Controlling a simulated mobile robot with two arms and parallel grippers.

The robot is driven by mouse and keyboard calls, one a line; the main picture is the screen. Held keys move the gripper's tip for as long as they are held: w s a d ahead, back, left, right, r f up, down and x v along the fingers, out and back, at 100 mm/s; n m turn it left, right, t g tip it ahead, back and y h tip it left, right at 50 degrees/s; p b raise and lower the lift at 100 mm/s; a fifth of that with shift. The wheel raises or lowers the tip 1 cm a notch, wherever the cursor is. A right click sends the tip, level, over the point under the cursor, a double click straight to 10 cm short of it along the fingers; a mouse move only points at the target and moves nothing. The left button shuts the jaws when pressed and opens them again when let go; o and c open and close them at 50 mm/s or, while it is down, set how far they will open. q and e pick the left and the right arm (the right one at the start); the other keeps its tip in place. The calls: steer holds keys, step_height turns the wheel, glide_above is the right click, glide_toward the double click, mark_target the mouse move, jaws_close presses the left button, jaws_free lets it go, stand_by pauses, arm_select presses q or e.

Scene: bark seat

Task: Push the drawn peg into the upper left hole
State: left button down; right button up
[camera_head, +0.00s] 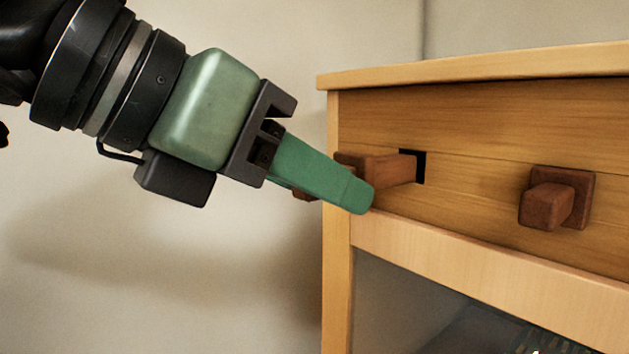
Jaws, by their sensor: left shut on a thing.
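A reddish-brown square peg (393,170) juts out from the front of the wooden cabinet, at the dark square hole (420,166) in its upper left. The peg's far end meets the hole's left side; how deep it sits I cannot tell. My left gripper (350,190) comes in from the left with green fingers, shut on the peg's outer part. The fingers hide much of that part; a bit of brown shows beneath them. My right gripper is not in view.
A second brown peg (548,205) with a square base sticks out of the cabinet front (470,190) at the right. The cabinet top (480,66) overhangs above. A dark recess (400,300) lies below the front rail (480,255). Space left of the cabinet is clear before a plain wall.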

mark_target(382, 171)
arm_select(q)
steer(key=shift+w+d, duration=0.75)
steer(key=shift+d, duration=0.25)
steer(key=shift+w+d, duration=0.7)
steer(key=shift+d, duration=0.35)
steer(key=shift+w+d, duration=0.75)
steer(key=shift+d, duration=0.25)
stand_by(1.5)
steer(key=c, duration=0.9)
jaws_free()
steer(key=shift+o, duration=0.2)
